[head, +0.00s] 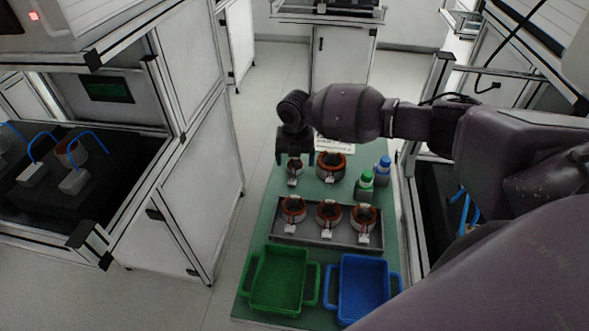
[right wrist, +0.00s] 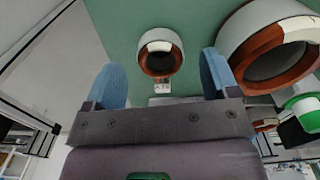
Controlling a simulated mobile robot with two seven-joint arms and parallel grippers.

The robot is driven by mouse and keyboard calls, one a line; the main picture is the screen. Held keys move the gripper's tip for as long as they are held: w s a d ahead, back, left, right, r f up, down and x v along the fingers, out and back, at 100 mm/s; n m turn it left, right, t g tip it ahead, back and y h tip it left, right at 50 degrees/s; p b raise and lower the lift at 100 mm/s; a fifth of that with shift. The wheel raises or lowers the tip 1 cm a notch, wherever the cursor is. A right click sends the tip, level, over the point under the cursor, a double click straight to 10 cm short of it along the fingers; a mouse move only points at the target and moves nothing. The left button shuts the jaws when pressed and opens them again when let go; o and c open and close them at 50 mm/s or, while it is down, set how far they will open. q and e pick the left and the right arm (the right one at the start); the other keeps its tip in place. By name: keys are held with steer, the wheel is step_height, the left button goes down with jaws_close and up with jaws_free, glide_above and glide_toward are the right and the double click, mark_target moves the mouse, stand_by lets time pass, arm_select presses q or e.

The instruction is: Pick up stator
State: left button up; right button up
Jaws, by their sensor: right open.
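A small stator (head: 294,168), a ring with a copper-coloured core, stands on the green table (head: 262,225) below my right gripper (head: 295,158). In the right wrist view the small stator (right wrist: 160,54) lies ahead of and between the two blue fingers of my right gripper (right wrist: 160,82), which are open and apart from it. A larger stator (head: 331,166) stands just to the right; it also shows in the right wrist view (right wrist: 272,48). Several more stators (head: 328,214) sit in a grey tray (head: 320,238). My left gripper is not in view.
A green-capped bottle (head: 365,185) and a blue-capped bottle (head: 383,170) stand right of the larger stator. A green bin (head: 250,283) and a blue bin (head: 394,283) are at the near end. A white sign (head: 335,144) stands behind. Cabinets flank the table.

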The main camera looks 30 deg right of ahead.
steer(key=shift+f, duration=1.45)
steer(key=c, duration=1.1)
steer(key=shift+o, duration=0.2)
steer(key=shift+r, duration=0.1)
